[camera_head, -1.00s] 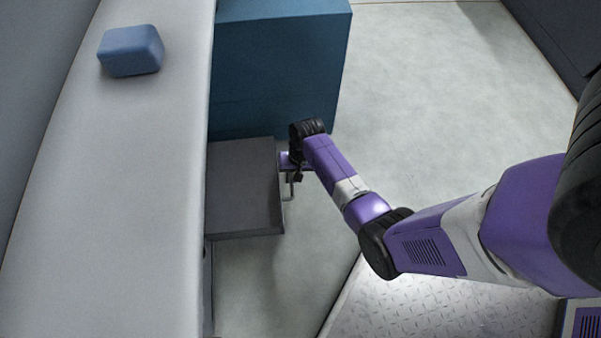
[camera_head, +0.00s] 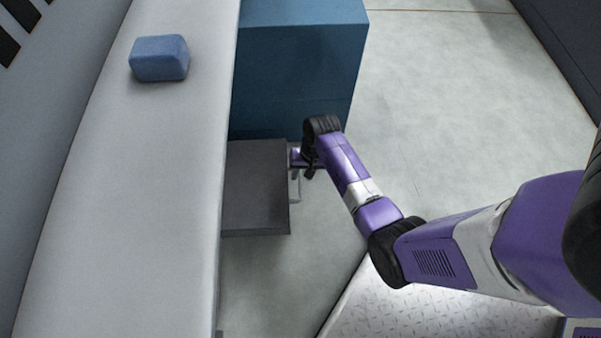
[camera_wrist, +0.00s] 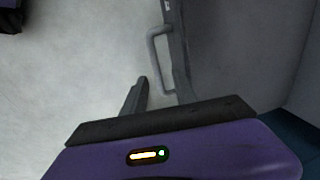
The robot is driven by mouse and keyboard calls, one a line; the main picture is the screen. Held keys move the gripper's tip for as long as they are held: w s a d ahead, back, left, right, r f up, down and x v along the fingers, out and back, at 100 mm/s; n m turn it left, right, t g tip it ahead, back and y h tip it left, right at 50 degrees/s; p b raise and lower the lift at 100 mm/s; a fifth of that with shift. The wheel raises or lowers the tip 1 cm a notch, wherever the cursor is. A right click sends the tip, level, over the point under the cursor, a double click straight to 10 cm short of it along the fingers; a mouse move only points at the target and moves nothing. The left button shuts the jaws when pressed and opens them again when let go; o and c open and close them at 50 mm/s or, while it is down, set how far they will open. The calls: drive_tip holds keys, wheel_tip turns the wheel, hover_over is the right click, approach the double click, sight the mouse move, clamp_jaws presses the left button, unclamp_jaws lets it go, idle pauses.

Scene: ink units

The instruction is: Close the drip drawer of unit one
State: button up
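The drip drawer (camera_head: 257,187) is a dark grey, flat-topped box that sticks out to the right from under the long pale counter. Its grey U-shaped handle (camera_head: 296,186) is on its right-hand front; the handle (camera_wrist: 153,50) also shows in the wrist view. My gripper (camera_head: 300,160) is at the drawer front, by the handle's far end. In the wrist view my gripper (camera_wrist: 158,88) has its dark fingers apart, with the near end of the handle between or just beyond the tips. Contact cannot be told. No unit number is readable.
A blue cabinet (camera_head: 300,70) stands just beyond the drawer, close to my gripper. A blue rounded block (camera_head: 160,58) lies on the pale counter (camera_head: 150,200). Pale open floor (camera_head: 450,100) lies to the right of the cabinet.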

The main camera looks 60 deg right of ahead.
drive_tip(key=shift+s+d+r+p, duration=0.15)
drive_tip(key=shift+r+p, duration=0.15)
drive_tip(key=shift+r, duration=0.6)
drive_tip(key=shift+s+d+r+p, duration=0.15)
drive_tip(key=shift+r+p, duration=0.15)
drive_tip(key=shift+r, duration=0.6)
drive_tip(key=shift+a, duration=0.1)
